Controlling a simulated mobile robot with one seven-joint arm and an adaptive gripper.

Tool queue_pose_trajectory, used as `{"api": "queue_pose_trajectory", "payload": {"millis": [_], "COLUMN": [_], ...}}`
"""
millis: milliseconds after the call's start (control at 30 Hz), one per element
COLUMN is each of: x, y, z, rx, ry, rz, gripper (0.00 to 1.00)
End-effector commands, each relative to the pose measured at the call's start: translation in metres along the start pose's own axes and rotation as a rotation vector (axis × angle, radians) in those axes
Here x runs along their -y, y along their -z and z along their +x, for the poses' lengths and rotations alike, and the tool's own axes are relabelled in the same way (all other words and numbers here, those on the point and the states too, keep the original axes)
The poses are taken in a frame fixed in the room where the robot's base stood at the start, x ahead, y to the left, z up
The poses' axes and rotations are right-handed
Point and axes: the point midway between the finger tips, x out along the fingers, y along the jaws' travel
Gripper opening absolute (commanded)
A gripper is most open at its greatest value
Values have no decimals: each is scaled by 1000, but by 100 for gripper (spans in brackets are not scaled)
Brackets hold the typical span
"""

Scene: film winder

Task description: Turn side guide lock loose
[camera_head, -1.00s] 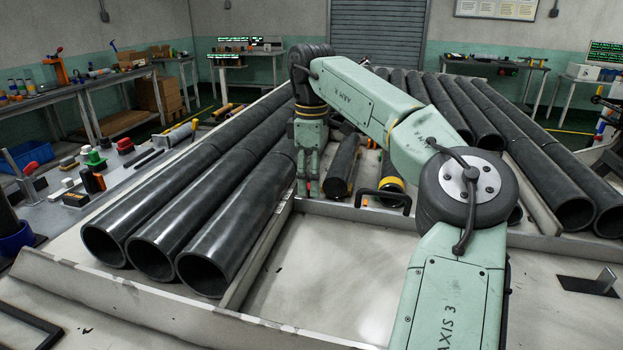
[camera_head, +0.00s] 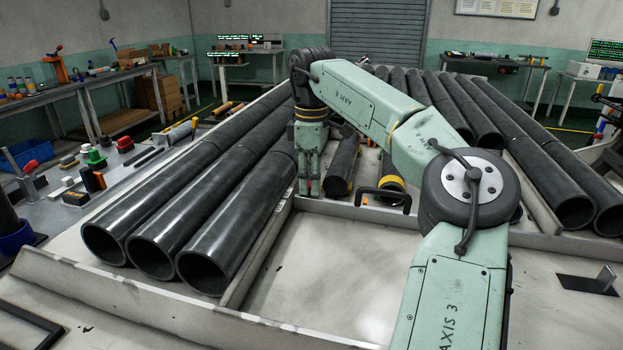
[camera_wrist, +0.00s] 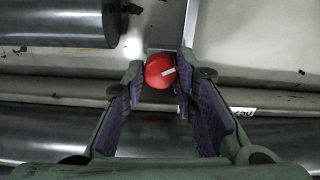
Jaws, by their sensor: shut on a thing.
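A round red knob (camera_wrist: 160,71) with a short white mark on its top shows in the wrist view; I take it to be the side guide lock. My gripper (camera_wrist: 161,78) has its purple-padded fingers on either side of the knob, shut on it near the fingertips. In the head view my gripper (camera_head: 308,188) points down at the inner end of the long side guide rail (camera_head: 262,252), beside the black pipes. The knob is mostly hidden by the fingers there. The white mark lies slightly tilted.
Large black pipes (camera_head: 205,215) lie close to the left of my gripper. A black handle (camera_head: 385,196) and a yellow-ringed roller (camera_head: 392,180) stand to its right. The pale tray floor (camera_head: 340,270) in front is clear. More pipes (camera_head: 535,160) lie at the right.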

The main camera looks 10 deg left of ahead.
Motion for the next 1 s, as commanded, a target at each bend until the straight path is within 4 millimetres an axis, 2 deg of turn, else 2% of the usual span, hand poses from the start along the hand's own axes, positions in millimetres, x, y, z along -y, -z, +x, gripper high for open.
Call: {"api": "queue_pose_trajectory", "payload": {"millis": [467,667,1000], "x": [0,0,0], "y": [0,0,-1], "z": [0,0,0], "rx": [0,1,1], "ry": [-3,-8,-20], "rz": [-63,-193,-507], "gripper": [0,0,0]}}
